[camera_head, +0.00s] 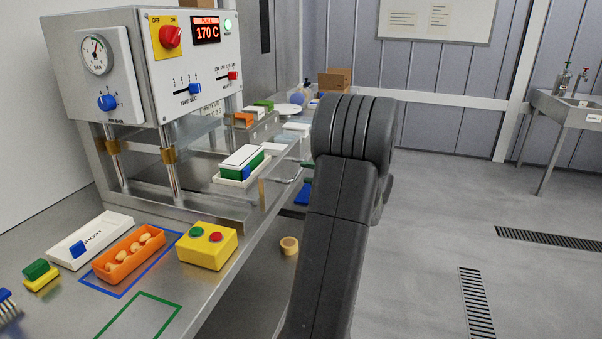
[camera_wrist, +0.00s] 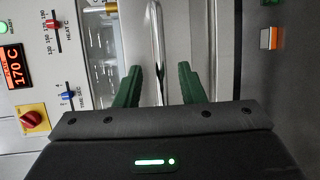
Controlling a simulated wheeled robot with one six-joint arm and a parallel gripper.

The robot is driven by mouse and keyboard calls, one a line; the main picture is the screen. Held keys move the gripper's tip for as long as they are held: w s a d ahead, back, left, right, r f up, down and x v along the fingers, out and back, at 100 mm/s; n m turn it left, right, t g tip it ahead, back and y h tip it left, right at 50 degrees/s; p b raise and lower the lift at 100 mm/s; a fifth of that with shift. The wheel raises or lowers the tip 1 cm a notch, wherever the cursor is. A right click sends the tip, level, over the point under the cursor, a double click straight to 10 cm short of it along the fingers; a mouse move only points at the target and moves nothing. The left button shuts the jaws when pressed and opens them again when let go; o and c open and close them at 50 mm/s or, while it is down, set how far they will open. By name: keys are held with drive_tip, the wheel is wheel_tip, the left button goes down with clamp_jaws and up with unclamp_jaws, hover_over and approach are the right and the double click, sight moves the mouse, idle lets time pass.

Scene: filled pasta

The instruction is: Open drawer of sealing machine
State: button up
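The sealing machine (camera_head: 150,70) stands at the left in the head view, with a gauge, a red knob and a display reading 170 C. Its panel also shows sideways in the wrist view (camera_wrist: 40,50). A curved metal handle (camera_wrist: 154,30) runs between the two green fingers of my gripper (camera_wrist: 160,68), with a visible gap on both sides. The handle (camera_head: 292,179) shows partly beside my arm in the head view. My gripper is open. My arm hides it in the head view. How far the drawer is out I cannot tell.
An orange tray (camera_head: 107,272) with pasta pieces, a yellow button box (camera_head: 208,260) and a white box (camera_head: 70,247) are on the steel table. A white tray (camera_head: 226,181) with a green-and-white block is near the handle. Open floor (camera_head: 440,210) lies right.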

sight(300, 169)
drive_tip(key=v, duration=0.9)
drive_tip(key=shift+s+d, duration=0.15)
drive_tip(key=x, duration=1.3)
drive_tip(key=shift+w+a, duration=0.4)
drive_tip(key=shift+a, duration=0.15)
drive_tip(key=shift+d, duration=0.1)
